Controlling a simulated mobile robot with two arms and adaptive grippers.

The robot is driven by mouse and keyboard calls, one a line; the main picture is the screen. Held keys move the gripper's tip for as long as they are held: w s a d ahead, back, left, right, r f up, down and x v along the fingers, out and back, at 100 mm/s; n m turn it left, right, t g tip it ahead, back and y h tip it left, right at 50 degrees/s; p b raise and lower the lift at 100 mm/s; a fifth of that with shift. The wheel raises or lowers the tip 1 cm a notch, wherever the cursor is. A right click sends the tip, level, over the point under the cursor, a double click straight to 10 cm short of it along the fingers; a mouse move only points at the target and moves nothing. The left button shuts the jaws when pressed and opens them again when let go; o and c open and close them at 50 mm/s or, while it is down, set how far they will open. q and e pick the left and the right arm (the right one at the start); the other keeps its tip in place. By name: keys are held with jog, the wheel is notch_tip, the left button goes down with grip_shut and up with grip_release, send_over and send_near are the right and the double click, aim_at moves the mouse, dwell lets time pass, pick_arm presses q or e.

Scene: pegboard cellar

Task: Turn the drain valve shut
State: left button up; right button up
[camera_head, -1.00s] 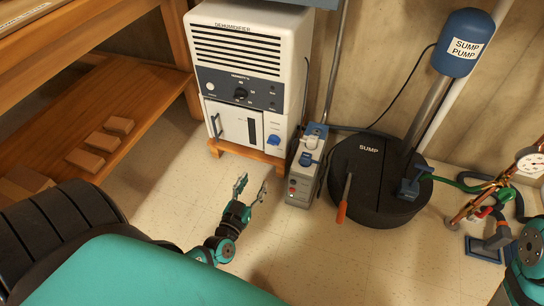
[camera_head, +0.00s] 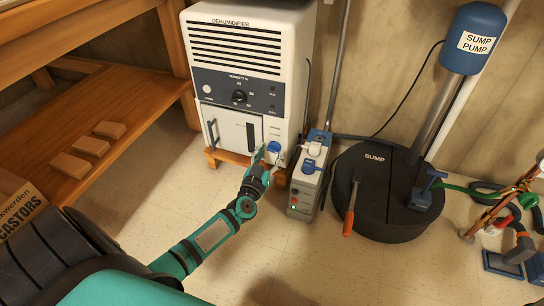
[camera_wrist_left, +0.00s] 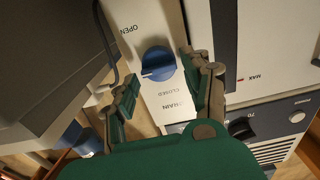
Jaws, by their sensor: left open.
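The drain valve is a blue round knob (camera_head: 273,147) low on the right front of the white dehumidifier (camera_head: 250,35). In the left wrist view the knob (camera_wrist_left: 158,62) sits on a pale plate marked OPEN, CLOSED and DRAIN, with a thin light line across its face. I cannot tell which mark the line points to. My left gripper (camera_head: 267,157) is open in front of the knob. In the left wrist view its fingers (camera_wrist_left: 161,76) stand on either side of the knob, with nothing held. My right gripper is out of view.
A grey power box (camera_head: 309,175) with blue plugs stands close to the right of the dehumidifier. The black sump lid (camera_head: 375,205) with an orange-handled tool (camera_head: 350,210) lies further right. A wooden shelf (camera_head: 115,105) is at left. The floor in front is clear.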

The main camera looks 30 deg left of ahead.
pick_arm(q)
jog(key=shift+x, duration=0.95)
jog(key=c, duration=0.9)
jog(key=shift+o, duration=0.2)
